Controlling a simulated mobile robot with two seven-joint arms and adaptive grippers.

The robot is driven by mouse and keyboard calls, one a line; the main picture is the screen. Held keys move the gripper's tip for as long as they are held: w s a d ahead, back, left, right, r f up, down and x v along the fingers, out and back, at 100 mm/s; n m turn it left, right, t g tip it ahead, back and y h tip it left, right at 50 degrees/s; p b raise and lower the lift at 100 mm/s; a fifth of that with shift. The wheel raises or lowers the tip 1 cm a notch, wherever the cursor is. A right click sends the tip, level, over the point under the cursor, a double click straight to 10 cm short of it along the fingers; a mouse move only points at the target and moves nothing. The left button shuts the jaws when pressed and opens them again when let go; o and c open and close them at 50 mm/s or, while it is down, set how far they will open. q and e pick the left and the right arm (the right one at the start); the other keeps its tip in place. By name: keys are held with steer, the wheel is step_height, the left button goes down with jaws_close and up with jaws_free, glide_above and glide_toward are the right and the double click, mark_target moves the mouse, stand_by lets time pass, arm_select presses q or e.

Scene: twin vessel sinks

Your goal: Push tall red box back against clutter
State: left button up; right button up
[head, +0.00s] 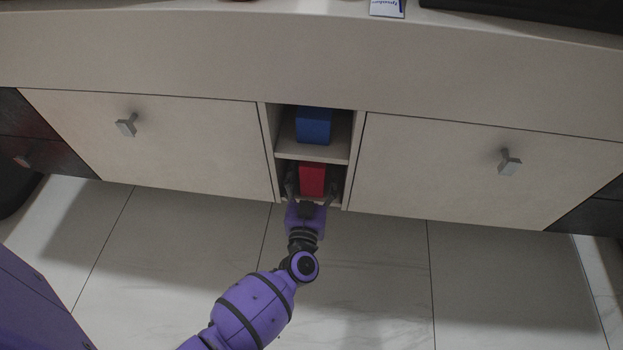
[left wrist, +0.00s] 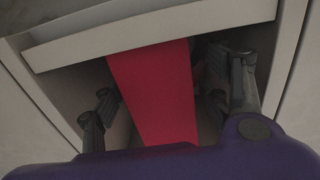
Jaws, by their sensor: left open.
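The tall red box (head: 312,179) stands in the lower compartment of the open shelf between two drawers. In the left wrist view the red box (left wrist: 156,92) fills the middle, and the shelf board above hides its top. My left gripper (head: 312,187) reaches into the lower compartment from the front. It is open, with one finger on each side of the red box; in the left wrist view the gripper (left wrist: 170,100) shows a gap between each finger and the box. What lies behind the red box is mostly hidden. My right gripper is not in view.
A blue box (head: 313,125) stands in the upper compartment. Shelf side walls (head: 271,150) stand close on both sides of my gripper. A left drawer with a handle (head: 127,124) and a right drawer with a handle (head: 509,162) flank the shelf. The tiled floor (head: 370,280) in front is clear.

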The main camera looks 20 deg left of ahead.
arm_select(q)
steer(key=c, duration=1.3)
steer(key=shift+x, duration=2.4)
steer(key=shift+w+a+r, duration=0.1)
steer(key=shift+w+a, duration=0.05)
steer(key=shift+w, duration=0.15)
steer(key=shift+w, duration=0.1)
steer(key=o, duration=1.3)
steer(key=shift+w, duration=0.1)
